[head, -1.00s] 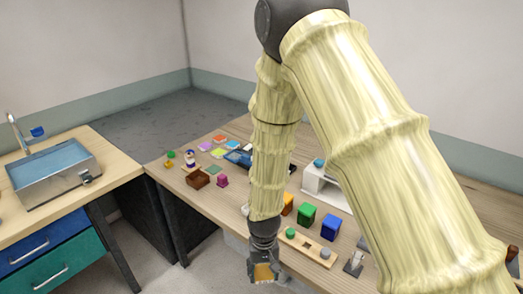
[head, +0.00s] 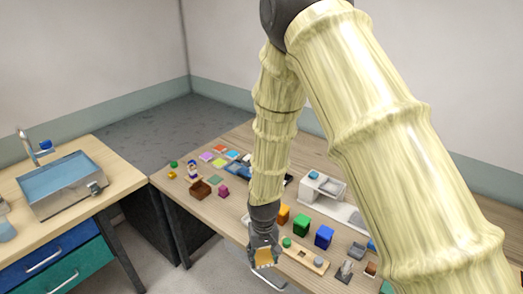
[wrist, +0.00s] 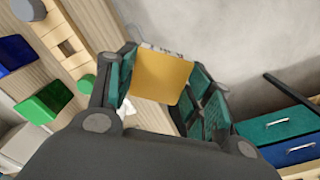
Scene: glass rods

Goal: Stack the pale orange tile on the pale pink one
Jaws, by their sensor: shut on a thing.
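My gripper (head: 264,256) is shut on a pale orange tile (wrist: 162,76). In the wrist view the tile sits between the teal-padded fingers. In the head view the gripper hangs at the front edge of the table, right of the tile group, and the held tile (head: 264,258) shows small at its tip. A lilac-pink tile (head: 206,156) lies flat at the far left of the table; I cannot tell surely whether it is the pale pink one. It is well apart from my gripper.
Near it lie an orange-red tile (head: 219,148) and a lime tile (head: 219,162). A brown box (head: 200,190) and a magenta object (head: 224,191) stand in front. Green (head: 301,224) and blue (head: 324,236) blocks stand right of my gripper. A sink counter (head: 125,178) is at left.

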